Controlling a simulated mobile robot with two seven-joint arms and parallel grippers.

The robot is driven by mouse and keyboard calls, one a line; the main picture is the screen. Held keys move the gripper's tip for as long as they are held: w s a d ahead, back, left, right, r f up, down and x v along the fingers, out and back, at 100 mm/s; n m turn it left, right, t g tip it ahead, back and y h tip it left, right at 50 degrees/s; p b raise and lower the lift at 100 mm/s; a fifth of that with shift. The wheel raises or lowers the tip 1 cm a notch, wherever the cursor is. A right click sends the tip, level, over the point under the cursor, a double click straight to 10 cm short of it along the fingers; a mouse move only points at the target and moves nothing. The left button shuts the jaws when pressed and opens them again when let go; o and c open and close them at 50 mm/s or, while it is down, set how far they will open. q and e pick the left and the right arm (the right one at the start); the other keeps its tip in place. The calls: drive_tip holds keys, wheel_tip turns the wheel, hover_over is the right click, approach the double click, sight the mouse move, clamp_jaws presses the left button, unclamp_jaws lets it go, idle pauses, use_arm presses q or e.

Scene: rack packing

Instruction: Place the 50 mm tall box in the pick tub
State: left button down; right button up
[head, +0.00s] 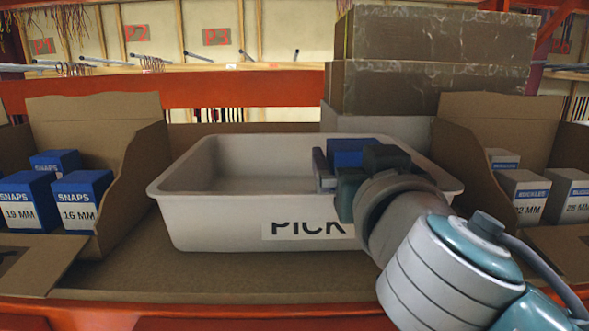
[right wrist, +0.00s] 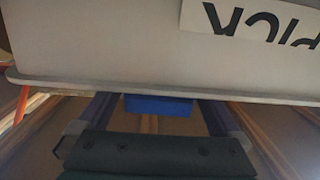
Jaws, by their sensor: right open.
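The white pick tub (head: 215,222) stands on the cardboard-lined shelf, with a PICK label on its front. A blue box (head: 352,150) shows at the tub's right half, between the fingers of my right gripper (head: 348,163). The fingers reach over the front rim and stand open. In the right wrist view, the blue box (right wrist: 158,107) is partly cut off by the tub rim (right wrist: 60,82), with gaps to the fingers on both sides. Its label and underside are hidden, so I cannot read its size or tell whether it rests on the tub floor. My left gripper is out of view.
A cardboard bin (head: 145,165) at left holds several blue SNAPS boxes (head: 80,200). Another bin (head: 495,120) at right holds grey BUCKLES boxes (head: 522,193). Large brown boxes (head: 435,40) are stacked behind the tub. The tub's left half looks clear.

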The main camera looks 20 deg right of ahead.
drive_tip(key=b+v, duration=0.5)
drive_tip(key=v, duration=0.7)
drive_tip(key=shift+r, duration=0.1)
